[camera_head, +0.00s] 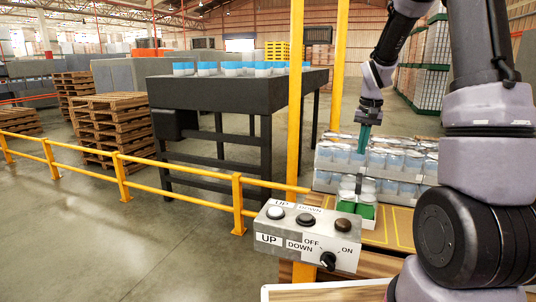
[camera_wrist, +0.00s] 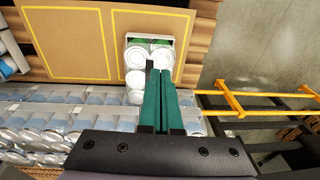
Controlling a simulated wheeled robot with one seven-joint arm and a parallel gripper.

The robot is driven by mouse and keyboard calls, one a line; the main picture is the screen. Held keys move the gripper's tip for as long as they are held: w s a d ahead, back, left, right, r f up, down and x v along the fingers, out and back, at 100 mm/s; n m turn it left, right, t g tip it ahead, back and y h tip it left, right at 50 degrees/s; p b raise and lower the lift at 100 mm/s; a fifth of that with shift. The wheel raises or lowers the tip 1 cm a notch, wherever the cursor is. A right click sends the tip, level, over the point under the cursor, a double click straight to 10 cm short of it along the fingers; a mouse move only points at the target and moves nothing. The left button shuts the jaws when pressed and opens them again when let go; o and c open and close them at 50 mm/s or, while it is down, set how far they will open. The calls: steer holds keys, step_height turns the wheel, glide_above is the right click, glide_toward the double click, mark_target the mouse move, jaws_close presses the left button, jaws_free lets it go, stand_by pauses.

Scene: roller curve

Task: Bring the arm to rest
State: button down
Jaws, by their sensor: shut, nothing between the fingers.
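My gripper (camera_head: 365,138) has green fingers and points down in the head view, over stacked cans at the right of centre. In the wrist view my gripper (camera_wrist: 160,75) shows its two fingers close together, with nothing held between them. Their tips overlap the view of a small white-and-green tray (camera_wrist: 178,41) with several white-topped cans (camera_wrist: 136,56). Part of those cans is hidden behind the fingers. My arm reaches in from the upper right of the head view.
A control box (camera_head: 307,239) with buttons and a knob stands in front. Wrapped cans (camera_head: 400,165) lie below my gripper. Yellow posts (camera_head: 296,90) and a yellow railing (camera_head: 180,173) stand left. A dark table (camera_head: 235,90) bears blue-and-white cans. Wooden pallets (camera_head: 110,125) stand beyond the railing.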

steer(key=s+a+r+t, duration=0.2)
steer(key=s+a+r, duration=0.1)
steer(key=s+r, duration=0.35)
steer(key=s+a+r+t, duration=0.1)
steer(key=s+a+r, duration=0.1)
steer(key=s+r, duration=0.5)
steer(key=s+a+r+t+y, duration=0.1)
steer(key=s+a+r+t, duration=0.2)
steer(key=s, duration=0.8)
steer(key=shift+s+a+r+y, duration=0.15)
steer(key=shift+s+r+y, duration=0.25)
steer(key=shift+r, duration=0.75)
